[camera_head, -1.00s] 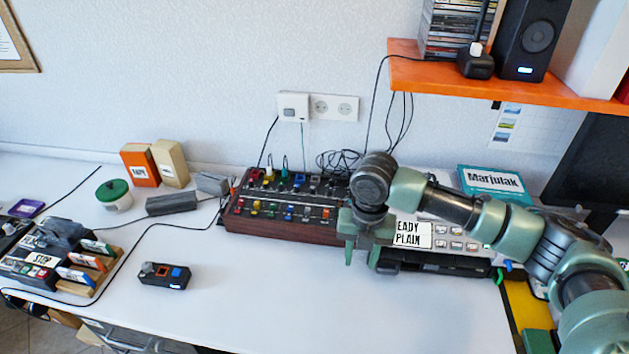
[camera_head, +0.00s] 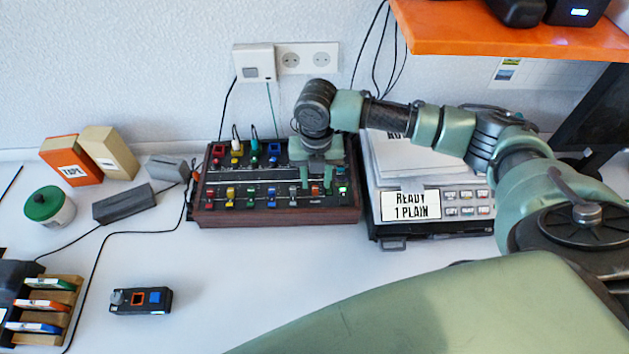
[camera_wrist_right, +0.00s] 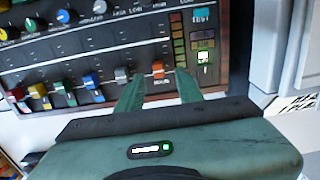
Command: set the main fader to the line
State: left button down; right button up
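The mixer (camera_head: 275,216) is a dark panel with a wood front, coloured knobs and a row of coloured fader caps. An orange-red fader cap (camera_wrist_right: 158,69) stands at the right end of the fader row, with a small label under it too blurred to read. It looks like the main fader. My right gripper (camera_head: 316,181) is over the right part of the mixer. In the right wrist view its two fingers (camera_wrist_right: 159,80) are apart, with the orange-red cap between or just beyond the tips. Contact cannot be told. I cannot make out the line. My left gripper is out of view.
A grey machine (camera_head: 455,222) with a sign reading "READY 1 PLAIN" stands close right of the mixer. An orange shelf (camera_head: 480,40) hangs above it. A small black box (camera_head: 140,301) lies at front left. The table in front of the mixer is clear.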

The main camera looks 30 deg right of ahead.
aim_at(315, 188)
notch_tip(315, 188, down, 3)
jog(key=shift+w+f, duration=0.1)
jog(key=shift+w, duration=0.05)
grip_shut()
dwell(1.4)
